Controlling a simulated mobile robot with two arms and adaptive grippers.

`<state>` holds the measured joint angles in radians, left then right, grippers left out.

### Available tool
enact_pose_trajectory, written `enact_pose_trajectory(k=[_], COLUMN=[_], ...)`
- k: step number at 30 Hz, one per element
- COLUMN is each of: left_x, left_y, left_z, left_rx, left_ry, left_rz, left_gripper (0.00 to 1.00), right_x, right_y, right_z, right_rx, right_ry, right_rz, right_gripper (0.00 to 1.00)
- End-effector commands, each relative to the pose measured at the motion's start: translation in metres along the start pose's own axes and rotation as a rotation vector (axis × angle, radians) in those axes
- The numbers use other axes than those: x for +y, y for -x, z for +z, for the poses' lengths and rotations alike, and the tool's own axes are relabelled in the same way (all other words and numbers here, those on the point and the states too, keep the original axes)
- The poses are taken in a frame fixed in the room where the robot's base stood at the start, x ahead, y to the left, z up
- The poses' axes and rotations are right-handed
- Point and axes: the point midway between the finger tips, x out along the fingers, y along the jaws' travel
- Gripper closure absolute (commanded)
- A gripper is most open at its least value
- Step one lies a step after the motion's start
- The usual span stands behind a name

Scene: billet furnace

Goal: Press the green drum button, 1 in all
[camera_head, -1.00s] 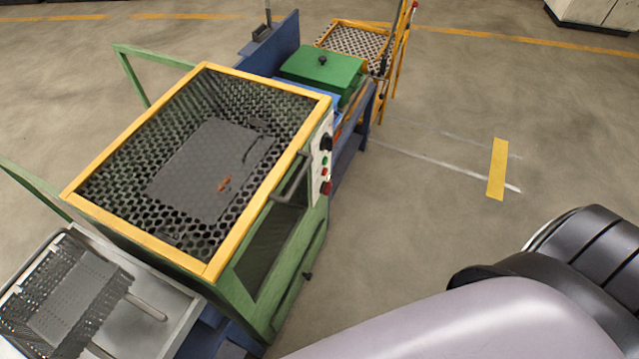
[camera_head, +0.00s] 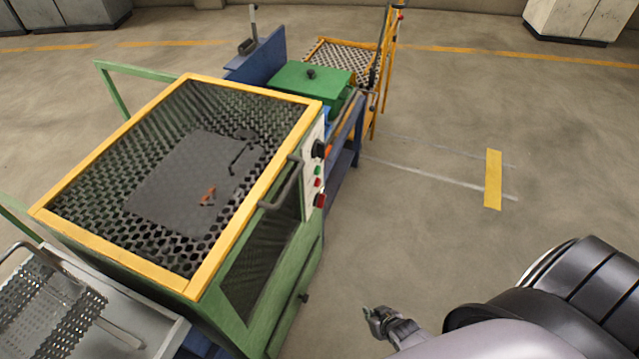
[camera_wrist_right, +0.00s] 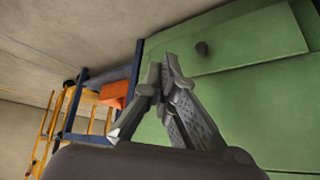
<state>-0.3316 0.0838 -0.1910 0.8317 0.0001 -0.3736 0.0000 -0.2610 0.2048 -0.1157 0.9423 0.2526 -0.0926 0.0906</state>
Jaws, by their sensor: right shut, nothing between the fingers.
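The green drum button (camera_head: 318,170) sits on the white control panel (camera_head: 309,188) on the side of the green machine. A black knob is above it, and a small red button and a larger red one are below it. My right gripper (camera_head: 372,315) is low in the head view, to the lower right of the panel and apart from it. In the right wrist view my right gripper (camera_wrist_right: 168,58) is shut and empty, in front of the machine's green side (camera_wrist_right: 225,100). The button does not show in that view. My left gripper is not in view.
The green machine (camera_head: 165,280) has a yellow-framed mesh top and a protruding grey handle (camera_head: 285,187) beside the panel. A metal tray (camera_head: 130,318) stands at the lower left. A blue frame and yellow rack (camera_head: 340,58) stand behind. The floor to the right is clear.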

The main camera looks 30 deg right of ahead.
Motion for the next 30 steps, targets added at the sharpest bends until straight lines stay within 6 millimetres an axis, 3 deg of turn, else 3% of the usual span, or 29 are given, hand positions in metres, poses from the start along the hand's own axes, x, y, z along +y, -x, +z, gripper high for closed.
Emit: enact_pose_trajectory(k=[1, 7, 12, 15, 18, 21, 25, 30], left_x=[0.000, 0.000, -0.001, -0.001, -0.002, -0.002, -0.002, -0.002], left_y=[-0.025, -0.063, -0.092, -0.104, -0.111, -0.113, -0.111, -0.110], left_z=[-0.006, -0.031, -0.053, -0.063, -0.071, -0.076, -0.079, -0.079], left_rx=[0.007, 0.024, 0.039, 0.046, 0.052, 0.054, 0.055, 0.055], left_ry=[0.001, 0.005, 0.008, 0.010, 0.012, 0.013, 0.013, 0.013], left_rz=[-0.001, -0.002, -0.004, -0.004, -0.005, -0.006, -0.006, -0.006], left_gripper=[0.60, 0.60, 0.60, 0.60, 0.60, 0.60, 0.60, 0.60], right_x=[0.010, 0.040, 0.058, 0.063, 0.064, 0.064, 0.064, 0.064], right_y=[-0.022, -0.033, -0.003, 0.027, 0.056, 0.077, 0.090, 0.092], right_z=[-0.029, -0.165, -0.273, -0.321, -0.353, -0.372, -0.382, -0.384], right_rx=[0.090, 0.436, 0.736, 0.883, 0.992, 1.056, 1.090, 1.092], right_ry=[-0.045, -0.231, -0.371, -0.435, -0.480, -0.508, -0.523, -0.525], right_rz=[-0.002, -0.054, -0.155, -0.230, -0.298, -0.346, -0.372, -0.373], right_gripper=[1.00, 1.00, 1.00, 1.00, 1.00, 1.00, 1.00, 1.00])
